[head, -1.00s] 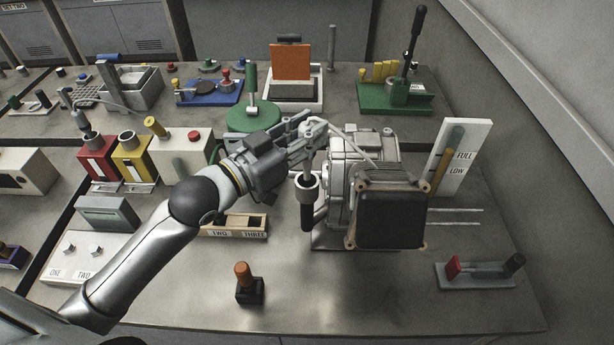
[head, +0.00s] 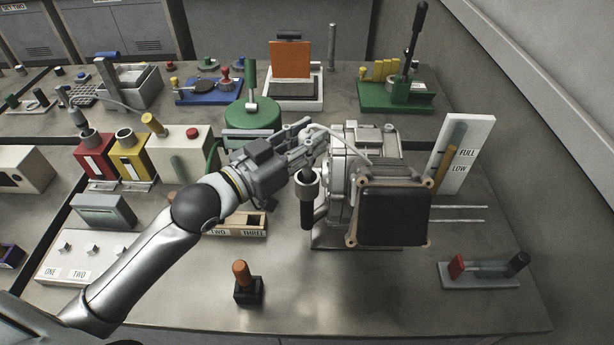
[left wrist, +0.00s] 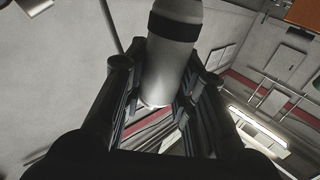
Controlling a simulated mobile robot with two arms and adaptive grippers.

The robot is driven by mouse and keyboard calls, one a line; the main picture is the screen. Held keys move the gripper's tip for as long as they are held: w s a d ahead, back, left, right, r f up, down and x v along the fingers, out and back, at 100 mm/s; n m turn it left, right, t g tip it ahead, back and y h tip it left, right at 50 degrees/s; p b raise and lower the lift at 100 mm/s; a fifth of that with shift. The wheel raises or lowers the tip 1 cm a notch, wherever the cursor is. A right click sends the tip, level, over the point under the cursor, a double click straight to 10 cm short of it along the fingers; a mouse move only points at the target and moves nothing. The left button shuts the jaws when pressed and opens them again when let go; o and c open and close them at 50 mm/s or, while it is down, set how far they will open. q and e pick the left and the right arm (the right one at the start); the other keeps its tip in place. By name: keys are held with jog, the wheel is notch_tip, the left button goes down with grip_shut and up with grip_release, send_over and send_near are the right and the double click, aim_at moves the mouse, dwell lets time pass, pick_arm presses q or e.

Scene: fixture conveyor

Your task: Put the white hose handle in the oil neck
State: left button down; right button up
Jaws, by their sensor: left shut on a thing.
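My left gripper (head: 308,148) is shut on the white hose handle. In the left wrist view the handle (left wrist: 172,60) is a pale cylinder with a black band, between the fingers. In the head view the fingers hide most of it, and its pale hose (head: 345,138) curves away to the right over the engine. The oil neck (head: 307,188), a grey collar on a dark tube, stands at the left side of the engine. The gripper is just above the collar. I cannot tell whether the handle's lower end is inside it. My right gripper is not in view.
The grey engine (head: 365,145) with a black square radiator (head: 392,218) stands right of the neck. A wooden tray (head: 250,222) lies under my arm. The front of the table is mostly clear around an orange-knobbed block (head: 246,290).

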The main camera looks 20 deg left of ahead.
pick_arm(q)
jog(key=shift+f+b, duration=0.6)
jog(key=shift+f, duration=0.75)
dwell(0.5)
jog(key=c, duration=1.1)
grip_release()
jog(key=shift+s, duration=0.1)
jog(key=v, duration=0.7)
jog(key=shift+s+a, duration=0.1)
jog(key=shift+s, duration=0.05)
